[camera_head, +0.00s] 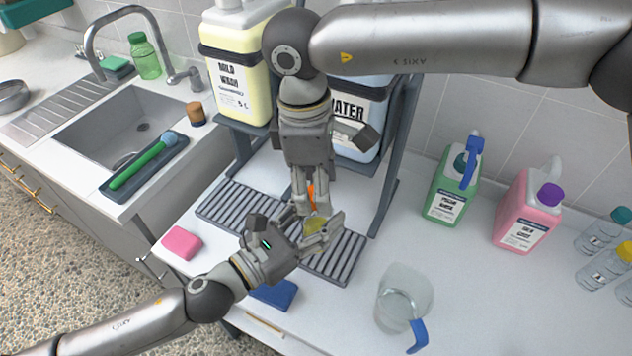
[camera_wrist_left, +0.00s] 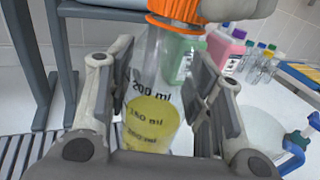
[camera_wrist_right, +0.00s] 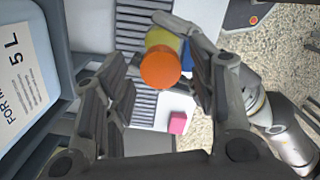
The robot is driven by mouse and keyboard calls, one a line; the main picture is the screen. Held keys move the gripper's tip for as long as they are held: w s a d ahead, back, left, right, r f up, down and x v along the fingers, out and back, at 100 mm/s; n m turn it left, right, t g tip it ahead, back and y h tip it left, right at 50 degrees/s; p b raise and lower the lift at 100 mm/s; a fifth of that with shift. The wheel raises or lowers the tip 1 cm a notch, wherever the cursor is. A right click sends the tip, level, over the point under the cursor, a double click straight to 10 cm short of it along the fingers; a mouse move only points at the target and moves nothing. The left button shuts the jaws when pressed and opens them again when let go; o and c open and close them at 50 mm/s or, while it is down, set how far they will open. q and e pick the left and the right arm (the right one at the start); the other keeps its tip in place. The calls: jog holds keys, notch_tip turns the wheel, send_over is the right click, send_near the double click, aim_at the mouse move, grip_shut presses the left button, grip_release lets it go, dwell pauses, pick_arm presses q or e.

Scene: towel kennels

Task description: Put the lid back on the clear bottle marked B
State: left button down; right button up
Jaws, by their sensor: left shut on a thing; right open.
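A clear bottle (camera_wrist_left: 150,80) with ml markings and yellow liquid stands between my left gripper's fingers. An orange ribbed lid or collar (camera_wrist_left: 182,24) is at its top. My left gripper (camera_head: 308,236) is shut on this bottle over the slatted rack. My right gripper (camera_wrist_right: 160,85) is open, above the bottle, with the orange top (camera_wrist_right: 160,69) showing between its fingers. Clear bottles with a teal cap (camera_head: 600,232) and a yellow cap (camera_head: 608,268) stand at the far right. I cannot read a letter B on any bottle.
A grey slatted rack (camera_head: 240,212) lies under the grippers, below a stand with big jugs (camera_head: 236,75). A clear jug (camera_head: 404,293), green bottle (camera_head: 450,187) and pink bottle (camera_head: 526,210) are to the right. A pink sponge (camera_head: 182,243) and blue cloth (camera_head: 274,294) lie nearby.

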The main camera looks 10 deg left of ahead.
notch_tip(320, 180, up, 4)
jog(key=shift+r, duration=0.2)
jog(key=shift+c, duration=0.2)
